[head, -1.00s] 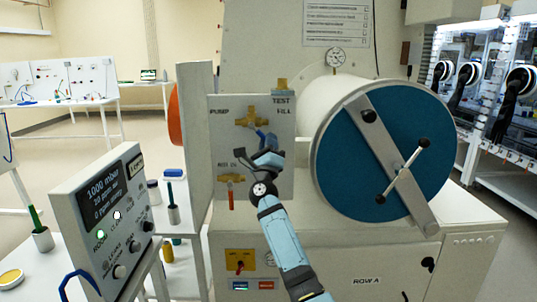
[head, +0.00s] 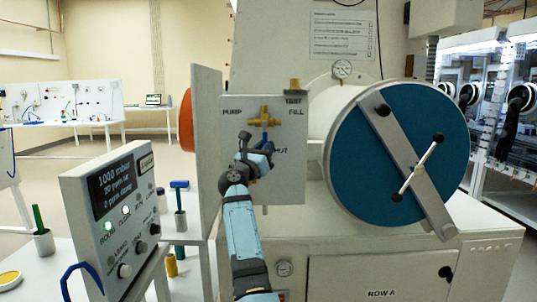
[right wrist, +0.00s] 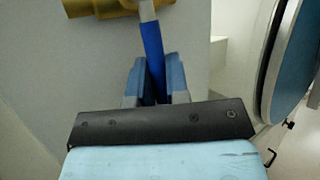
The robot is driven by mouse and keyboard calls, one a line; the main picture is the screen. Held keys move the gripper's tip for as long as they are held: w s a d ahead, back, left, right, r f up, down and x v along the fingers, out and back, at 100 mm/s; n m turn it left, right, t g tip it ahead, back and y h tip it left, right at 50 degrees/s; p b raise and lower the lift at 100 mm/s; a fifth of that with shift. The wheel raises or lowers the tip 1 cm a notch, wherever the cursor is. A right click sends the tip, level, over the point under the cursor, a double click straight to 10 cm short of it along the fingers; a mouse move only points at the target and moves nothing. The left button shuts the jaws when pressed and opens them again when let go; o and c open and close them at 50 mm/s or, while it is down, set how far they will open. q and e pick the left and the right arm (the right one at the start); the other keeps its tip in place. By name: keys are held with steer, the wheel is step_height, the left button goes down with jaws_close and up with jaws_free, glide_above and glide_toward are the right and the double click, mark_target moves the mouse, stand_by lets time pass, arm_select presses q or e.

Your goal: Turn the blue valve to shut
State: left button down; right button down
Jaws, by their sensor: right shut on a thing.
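The blue valve is a brass body (head: 264,114) on a white panel, with a blue lever (head: 264,136) hanging about straight down toward the lettering of which "HUT" shows. PUMP is marked at its left and FILL at its right. My right gripper (head: 260,152) is at the lower part of the lever, shut on it. In the right wrist view the blue lever (right wrist: 152,45) runs down between the two fingers (right wrist: 156,66), below the brass body (right wrist: 105,7). The lever's lower end is hidden by the gripper. My left gripper is not in view.
A round blue door (head: 365,170) with a clamp bar (head: 410,165) stands close at the right. A white upright plate (head: 207,150) stands left of the panel. A control box (head: 110,220) with a display is at the lower left.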

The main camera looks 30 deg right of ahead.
steer(key=shift+r+m, duration=0.3)
steer(key=shift+r, duration=0.15)
steer(key=c, duration=1.1)
jaws_free()
steer(key=shift+f, duration=0.1)
steer(key=shift+w+f, duration=0.1)
steer(key=shift+f, duration=0.05)
steer(key=shift+a, duration=0.15)
steer(key=v, duration=0.7)
steer(key=shift+a, duration=0.15)
